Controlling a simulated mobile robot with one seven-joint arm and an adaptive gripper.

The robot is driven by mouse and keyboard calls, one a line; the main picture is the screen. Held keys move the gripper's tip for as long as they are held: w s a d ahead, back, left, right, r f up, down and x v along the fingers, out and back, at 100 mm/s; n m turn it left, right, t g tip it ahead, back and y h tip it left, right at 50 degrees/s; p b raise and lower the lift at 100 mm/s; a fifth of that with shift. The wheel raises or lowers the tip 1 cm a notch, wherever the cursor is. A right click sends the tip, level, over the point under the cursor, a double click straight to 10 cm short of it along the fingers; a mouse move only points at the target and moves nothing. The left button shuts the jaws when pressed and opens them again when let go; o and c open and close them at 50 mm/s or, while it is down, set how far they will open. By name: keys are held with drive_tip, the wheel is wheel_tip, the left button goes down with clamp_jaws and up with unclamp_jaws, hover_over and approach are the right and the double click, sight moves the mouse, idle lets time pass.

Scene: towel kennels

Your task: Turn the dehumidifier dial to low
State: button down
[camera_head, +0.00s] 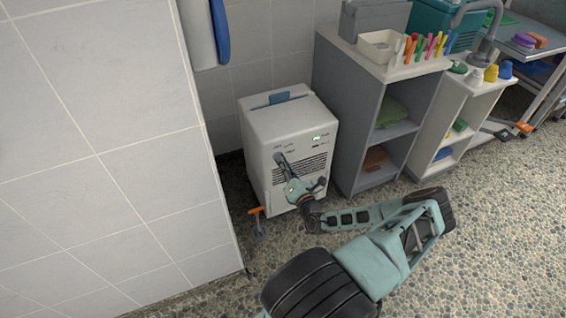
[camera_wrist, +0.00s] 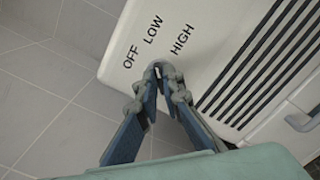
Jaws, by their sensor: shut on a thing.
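The dehumidifier (camera_head: 262,127) is a white box with dark front slots, standing on the floor against the tiled wall. My gripper (camera_head: 279,158) reaches up to its front, at the upper left. In the wrist view my gripper (camera_wrist: 158,70) has its fingertips shut on the dial (camera_wrist: 168,71), just below the printed labels. The labels OFF, LOW (camera_wrist: 152,28) and HIGH run from left to right on the white panel. The fingertips cover most of the dial, so I cannot tell which label it points to.
A grey shelf unit (camera_head: 346,110) stands right of the dehumidifier, with a tray (camera_head: 366,48) and colored clips on top. A tiled wall (camera_head: 100,150) rises close on the left. A small orange-handled tool (camera_head: 257,213) is at the dehumidifier's lower left.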

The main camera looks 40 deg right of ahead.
drive_tip(key=c, duration=2.1)
unclamp_jaws()
wheel_tip(320, 180, up, 10)
